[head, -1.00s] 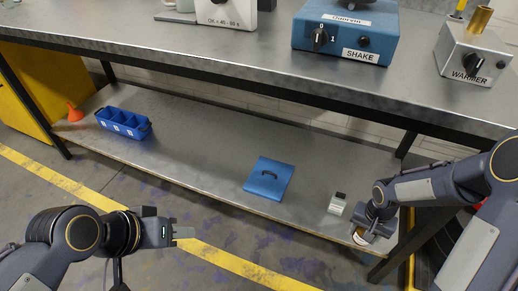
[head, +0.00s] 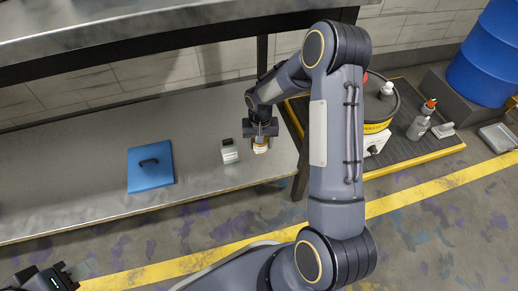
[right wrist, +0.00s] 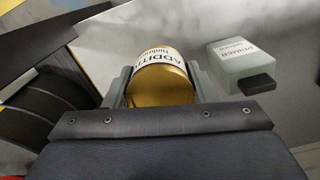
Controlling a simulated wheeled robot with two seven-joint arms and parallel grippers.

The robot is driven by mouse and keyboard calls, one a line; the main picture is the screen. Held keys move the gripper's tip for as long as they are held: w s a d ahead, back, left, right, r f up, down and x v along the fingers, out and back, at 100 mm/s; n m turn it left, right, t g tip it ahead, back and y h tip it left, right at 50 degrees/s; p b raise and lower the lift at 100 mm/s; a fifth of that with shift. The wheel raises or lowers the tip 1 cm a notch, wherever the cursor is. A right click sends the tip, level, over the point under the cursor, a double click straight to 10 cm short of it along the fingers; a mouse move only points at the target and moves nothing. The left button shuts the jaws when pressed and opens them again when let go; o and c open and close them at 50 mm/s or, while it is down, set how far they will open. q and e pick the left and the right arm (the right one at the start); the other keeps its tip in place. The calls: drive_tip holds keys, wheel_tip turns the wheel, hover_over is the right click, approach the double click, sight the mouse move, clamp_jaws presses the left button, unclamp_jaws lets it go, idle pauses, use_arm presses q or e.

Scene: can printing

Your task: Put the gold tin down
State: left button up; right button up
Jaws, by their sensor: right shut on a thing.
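The gold tin (right wrist: 160,84) with a white label reading "ADDITI..." is between the fingers of my right gripper (right wrist: 160,88) in the right wrist view. The right gripper is shut on it. In the head view the tin (head: 261,149) shows small below my right gripper (head: 262,141), at the right end of the lower shelf (head: 80,205). Whether the tin touches the shelf cannot be told. My left gripper (head: 68,275) is at the bottom left corner of the head view, partly cut off, and its jaw state is unclear.
A blue lidded box or panel (head: 150,168) lies further left. A table leg (head: 301,170) is just right of the gripper.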

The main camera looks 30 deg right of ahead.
drive_tip(key=w+f, duration=0.1)
drive_tip(key=w+d+f+b, duration=0.1)
drive_tip(key=f, duration=0.1)
drive_tip(key=w+d+f+b, duration=0.1)
drive_tip(key=f, duration=0.1)
drive_tip(key=shift+w+d+f, duration=0.15)
drive_tip(key=shift+w, duration=0.15)
drive_tip(key=f, duration=0.1)
drive_tip(key=f+b, duration=0.2)
drive_tip(key=f, duration=0.1)
drive_tip(key=shift+w+d, duration=0.2)
drive_tip(key=shift+w, duration=0.1)
drive_tip(key=shift+r, duration=0.15)
drive_tip(key=o, duration=1)
wheel_tip(320, 180, up, 12)
drive_tip(key=p, duration=0.5)
